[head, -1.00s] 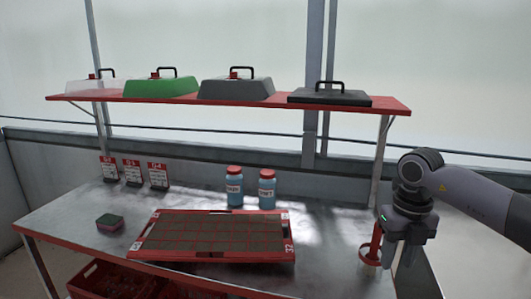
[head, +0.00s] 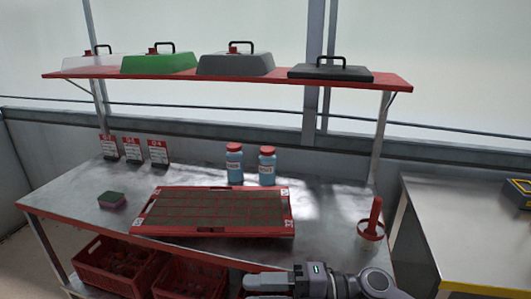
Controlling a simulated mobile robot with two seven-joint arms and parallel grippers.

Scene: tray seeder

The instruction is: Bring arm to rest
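My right arm lies low along the bottom edge, in front of the bench. Its gripper (head: 268,283) points left, seen from the side, so I cannot tell whether its fingers are open or shut. No object shows in it. A red-handled tool (head: 374,216) stands upright at the bench's right end, with a round rim at its base, apart from the gripper. The red seed tray (head: 160,229) with dark soil cells lies on the bench. My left gripper is not in view.
Covers stand on the red shelf (head: 280,79). Red crates (head: 98,262) sit below. A second table (head: 425,220) is at right.

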